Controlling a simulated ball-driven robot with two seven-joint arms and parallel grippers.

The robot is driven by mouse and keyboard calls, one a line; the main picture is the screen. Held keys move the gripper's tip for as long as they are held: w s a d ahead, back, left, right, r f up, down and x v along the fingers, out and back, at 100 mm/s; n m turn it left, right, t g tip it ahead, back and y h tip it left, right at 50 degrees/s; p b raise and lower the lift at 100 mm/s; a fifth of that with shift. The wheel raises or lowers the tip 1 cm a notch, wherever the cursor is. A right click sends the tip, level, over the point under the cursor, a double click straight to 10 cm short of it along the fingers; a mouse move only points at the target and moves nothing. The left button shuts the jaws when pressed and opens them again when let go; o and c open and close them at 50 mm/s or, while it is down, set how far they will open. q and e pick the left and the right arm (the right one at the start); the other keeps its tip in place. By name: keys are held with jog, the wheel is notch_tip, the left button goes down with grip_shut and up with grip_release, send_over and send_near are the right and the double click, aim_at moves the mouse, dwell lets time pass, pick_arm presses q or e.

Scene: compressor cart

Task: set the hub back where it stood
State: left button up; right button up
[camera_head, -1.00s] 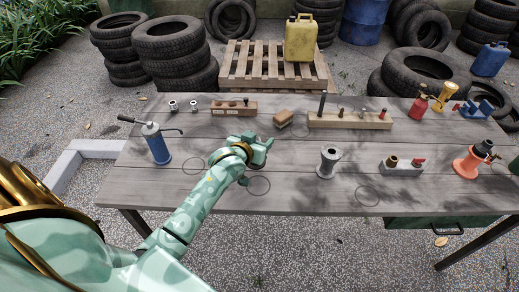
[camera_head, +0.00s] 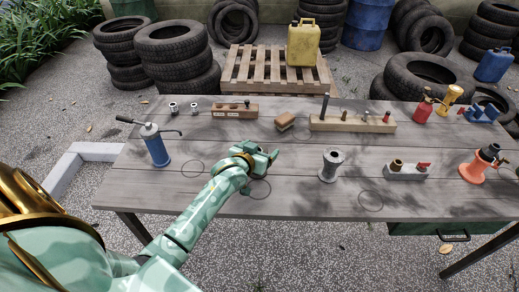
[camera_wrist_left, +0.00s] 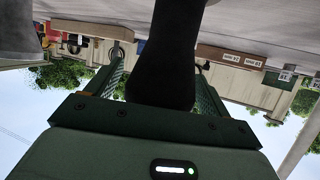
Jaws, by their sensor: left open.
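The hub (camera_head: 330,166), a grey spool-shaped metal part with a flared top, stands upright on the table, right of the middle. My left gripper (camera_head: 271,157) is open, left of the hub and apart from it, near the middle of the table. In the left wrist view the fingers (camera_wrist_left: 160,88) are spread, with a large dark shape between them that I cannot identify. Thin circles are drawn on the table: one (camera_head: 260,189) just below my left gripper, one (camera_head: 193,168) further left, one (camera_head: 370,200) right of the hub. My right gripper is not in view.
A blue-based pump (camera_head: 157,148) stands at the left. A brush (camera_head: 285,122), a wooden block with tools (camera_head: 352,123), a grey valve block (camera_head: 405,172) and an orange jack (camera_head: 474,169) stand around. The front middle of the table is clear.

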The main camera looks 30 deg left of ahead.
pick_arm(q)
jog(key=shift+s+r, duration=0.2)
jog(key=shift+r, duration=0.05)
jog(key=p+v, duration=0.4)
jog(key=v, duration=0.7)
jog(key=shift+s, duration=0.25)
jog(key=shift+d, duration=0.1)
